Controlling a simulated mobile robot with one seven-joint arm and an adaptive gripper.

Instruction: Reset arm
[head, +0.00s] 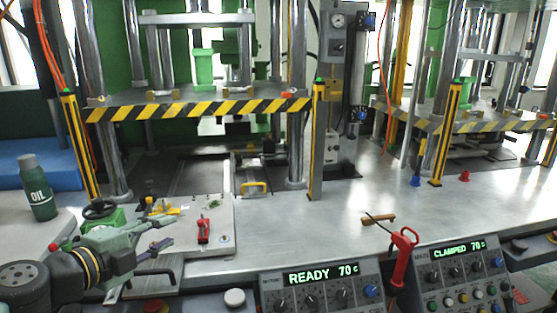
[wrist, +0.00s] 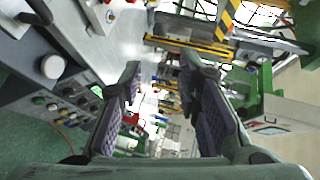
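My gripper (head: 165,233) is at the lower left of the head view, over the near left part of the metal bench (head: 350,215). In the wrist view the two purple-padded fingers of my gripper (wrist: 160,70) stand well apart, with nothing between them but the distant background. My arm reaches in from the lower left corner of the head view. The gripper looks empty and held above the bench, touching nothing that I can make out.
A green oil bottle (head: 38,188) stands at the left. A red-handled clamp (head: 203,229) and small yellow parts (head: 160,205) lie near the gripper. Striped presses stand behind. A control panel (head: 322,288) reads READY, another (head: 462,268) CLAMPED. The bench's middle is mostly clear.

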